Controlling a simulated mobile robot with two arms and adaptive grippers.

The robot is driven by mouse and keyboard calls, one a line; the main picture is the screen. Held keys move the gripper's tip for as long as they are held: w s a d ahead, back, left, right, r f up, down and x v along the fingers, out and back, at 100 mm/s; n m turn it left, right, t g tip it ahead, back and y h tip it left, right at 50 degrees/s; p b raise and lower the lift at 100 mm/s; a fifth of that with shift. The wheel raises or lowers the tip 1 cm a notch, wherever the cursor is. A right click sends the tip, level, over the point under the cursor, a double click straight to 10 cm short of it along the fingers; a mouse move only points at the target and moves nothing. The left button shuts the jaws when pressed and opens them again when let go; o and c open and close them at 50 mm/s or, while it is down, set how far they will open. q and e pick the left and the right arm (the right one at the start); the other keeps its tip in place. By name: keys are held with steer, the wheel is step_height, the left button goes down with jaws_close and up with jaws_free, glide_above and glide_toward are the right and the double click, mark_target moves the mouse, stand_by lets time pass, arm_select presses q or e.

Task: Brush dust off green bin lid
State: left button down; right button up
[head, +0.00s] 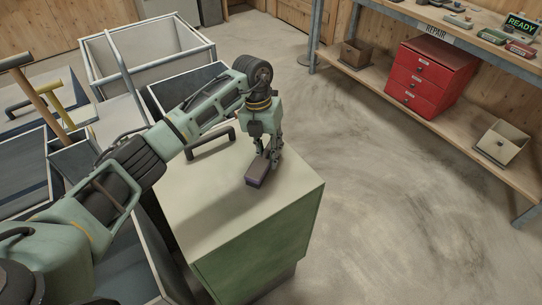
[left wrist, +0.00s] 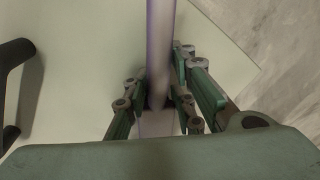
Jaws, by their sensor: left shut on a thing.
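The green bin (head: 262,250) stands in the middle of the head view with a flat, pale lid (head: 200,205) on top. The lid has a black handle (head: 210,143) toward its back, which also shows at the left edge of the left wrist view (left wrist: 14,62). My left gripper (head: 268,160) is shut on a dark, purplish brush (head: 258,173), low over the lid near its right edge. In the left wrist view the brush (left wrist: 160,45) runs between the fingers. I cannot tell whether its bristles touch the lid. Dust on the lid is hard to make out. My right gripper is out of view.
Open bins (head: 150,58) and dark-lined containers stand behind and left of the green bin, with a yellow handle (head: 55,100) among them. A workbench (head: 470,40) with a red drawer unit (head: 430,75) stands at the right. The floor between is clear.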

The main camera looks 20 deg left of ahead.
arm_select(q)
steer(key=shift+s+a+r+p, duration=0.1)
steer(key=shift+s+a+p, duration=1.4)
steer(key=shift+s+a, duration=0.25)
steer(key=shift+s, duration=0.2)
steer(key=shift+s+a+f+p, duration=0.2)
steer(key=shift+s+a+p, duration=0.2)
steer(key=shift+s+a, duration=0.45)
